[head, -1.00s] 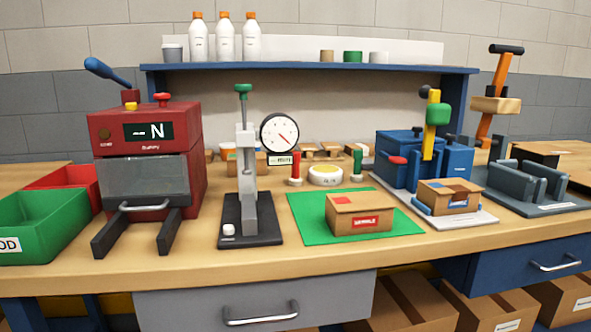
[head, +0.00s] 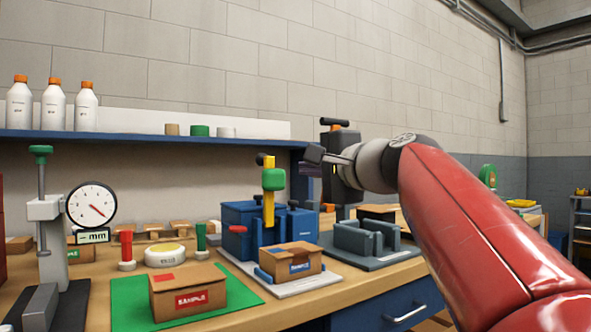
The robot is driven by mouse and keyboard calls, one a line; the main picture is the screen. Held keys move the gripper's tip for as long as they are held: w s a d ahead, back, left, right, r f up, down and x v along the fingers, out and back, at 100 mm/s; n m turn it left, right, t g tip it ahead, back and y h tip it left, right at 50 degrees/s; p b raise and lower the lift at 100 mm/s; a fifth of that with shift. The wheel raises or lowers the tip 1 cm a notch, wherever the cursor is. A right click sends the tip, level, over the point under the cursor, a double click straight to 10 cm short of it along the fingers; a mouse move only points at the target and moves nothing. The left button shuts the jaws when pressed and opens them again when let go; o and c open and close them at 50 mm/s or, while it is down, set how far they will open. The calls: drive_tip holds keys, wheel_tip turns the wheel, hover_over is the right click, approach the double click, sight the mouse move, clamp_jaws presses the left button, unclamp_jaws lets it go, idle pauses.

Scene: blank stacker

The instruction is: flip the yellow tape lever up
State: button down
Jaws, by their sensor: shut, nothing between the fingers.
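The yellow tape lever (head: 268,208) is an upright yellow bar with a green block (head: 273,180) near its upper part and a dark knob at its top. It stands on a blue machine (head: 240,214) right of the middle of the bench. My gripper (head: 315,154) is to the right of the lever's top in the picture, apart from it, pointing left. Its fingers look small and dark, and it holds nothing.
A sample carton (head: 290,262) sits at the machine's front. Another carton (head: 187,292) is on a green mat (head: 128,290). A gauge stand (head: 91,204) is at left, and a grey fixture (head: 365,240) stands right of the machine. The shelf (head: 150,135) runs behind.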

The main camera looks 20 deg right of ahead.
drive_tip(key=d+r+p+x, duration=0.1)
drive_tip(key=r+p+x, duration=0.1)
drive_tip(key=x, duration=1.2)
drive_tip(key=shift+w+r+m+t+p, duration=0.2)
drive_tip(key=shift+m+t+p, duration=0.1)
drive_tip(key=shift+p, duration=0.45)
drive_tip(key=shift+d, duration=0.15)
drive_tip(key=shift+w+a+r+p, duration=0.2)
drive_tip(key=shift+w+r+p, duration=0.1)
drive_tip(key=shift+w+p, duration=0.4)
drive_tip(key=shift+w+a, duration=0.1)
drive_tip(key=shift+w, duration=0.15)
drive_tip(key=shift+s+f, duration=0.1)
